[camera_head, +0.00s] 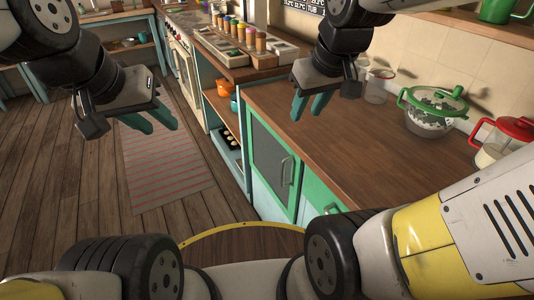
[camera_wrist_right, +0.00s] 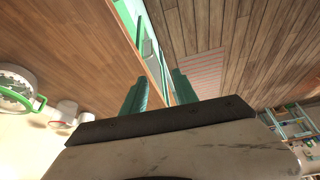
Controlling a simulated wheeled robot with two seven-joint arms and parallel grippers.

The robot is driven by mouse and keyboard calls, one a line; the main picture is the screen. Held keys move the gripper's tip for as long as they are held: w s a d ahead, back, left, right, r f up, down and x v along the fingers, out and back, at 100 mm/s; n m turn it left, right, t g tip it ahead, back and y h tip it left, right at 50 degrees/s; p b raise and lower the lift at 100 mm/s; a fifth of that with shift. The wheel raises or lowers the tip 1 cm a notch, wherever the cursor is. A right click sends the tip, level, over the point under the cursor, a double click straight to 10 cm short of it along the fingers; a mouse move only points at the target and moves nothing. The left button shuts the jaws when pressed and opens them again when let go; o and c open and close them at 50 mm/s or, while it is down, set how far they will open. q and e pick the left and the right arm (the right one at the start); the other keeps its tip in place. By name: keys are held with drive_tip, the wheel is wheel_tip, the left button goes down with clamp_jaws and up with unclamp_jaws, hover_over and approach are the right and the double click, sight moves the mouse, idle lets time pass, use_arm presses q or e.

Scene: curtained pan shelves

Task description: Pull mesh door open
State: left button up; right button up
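The mesh door (camera_head: 270,164) is a dark mesh panel in a green frame on the front of the cabinet under the wooden counter. It looks shut. Its upright bar handle (camera_head: 287,170) is on the right side of the panel. My right gripper (camera_head: 309,106) is above the counter near its front edge, higher than the door and apart from it. Its teal fingers are apart and empty, also in the right wrist view (camera_wrist_right: 160,88), where the green door front shows beyond them. My left gripper (camera_head: 152,122) hangs over the floor and striped rug, fingers apart and empty.
The wooden counter (camera_head: 350,150) is mostly clear in the middle. A green-handled glass pot (camera_head: 431,112), a glass jar (camera_head: 377,86) and a red-lidded jar (camera_head: 503,140) stand toward its back and right. Open shelves with an orange pot (camera_head: 225,88) are left of the door. The striped rug (camera_head: 165,165) lies on open floor.

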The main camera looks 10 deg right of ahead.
drive_tip(key=w+f+n+g+h, duration=0.2)
drive_tip(key=w+f+n, duration=0.35)
drive_tip(key=w, duration=0.25)
drive_tip(key=n+g+h, duration=0.2)
drive_tip(key=n+h, duration=0.2)
drive_tip(key=n, duration=0.7)
hover_over(283, 184)
drive_tip(key=f, duration=3.4)
drive_tip(key=shift+w, duration=0.4)
clamp_jaws()
